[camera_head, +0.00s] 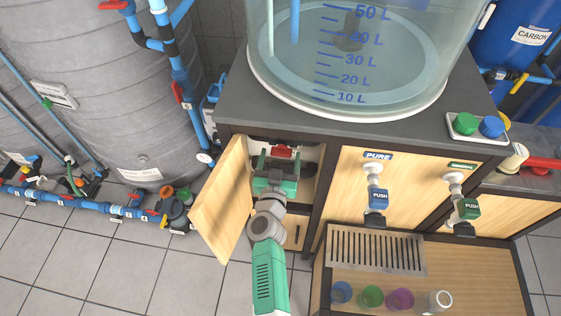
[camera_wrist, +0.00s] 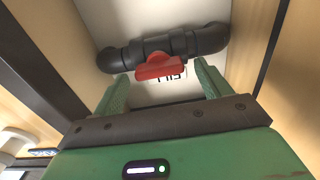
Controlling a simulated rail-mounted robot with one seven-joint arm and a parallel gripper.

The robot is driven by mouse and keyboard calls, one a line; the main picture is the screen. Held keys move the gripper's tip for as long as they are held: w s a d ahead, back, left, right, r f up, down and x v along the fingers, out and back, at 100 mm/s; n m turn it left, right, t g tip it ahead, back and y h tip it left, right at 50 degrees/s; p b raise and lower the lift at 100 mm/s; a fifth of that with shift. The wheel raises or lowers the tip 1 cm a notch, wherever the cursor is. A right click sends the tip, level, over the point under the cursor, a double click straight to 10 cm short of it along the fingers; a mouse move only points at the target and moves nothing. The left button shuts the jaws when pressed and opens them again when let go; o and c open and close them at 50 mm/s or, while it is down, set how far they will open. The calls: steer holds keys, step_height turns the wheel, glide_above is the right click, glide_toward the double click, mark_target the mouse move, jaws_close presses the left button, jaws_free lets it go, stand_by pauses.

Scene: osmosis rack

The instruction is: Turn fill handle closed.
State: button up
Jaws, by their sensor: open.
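The red fill handle (camera_wrist: 160,67) sits on a black pipe valve against the pale back wall of the open cabinet. In the wrist view its long side runs roughly along the pipe, slightly tilted. The label FILL (camera_wrist: 172,78) shows upside down, partly covered by the handle. My gripper (camera_wrist: 163,82) is open, with one green finger to each side of the handle and gaps between. In the head view, my gripper (camera_head: 279,160) reaches into the cabinet, just in front of the red handle (camera_head: 281,152). Whether the fingertips reach past the handle I cannot tell.
The wooden cabinet door (camera_head: 224,200) stands open left of my arm. A cabinet side wall (camera_wrist: 251,45) is close on the right in the wrist view. A large graduated tank (camera_head: 345,95) stands on the counter above.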

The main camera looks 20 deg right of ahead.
steer(key=shift+w+d, duration=0.25)
steer(key=shift+w, duration=0.15)
steer(key=c, duration=1)
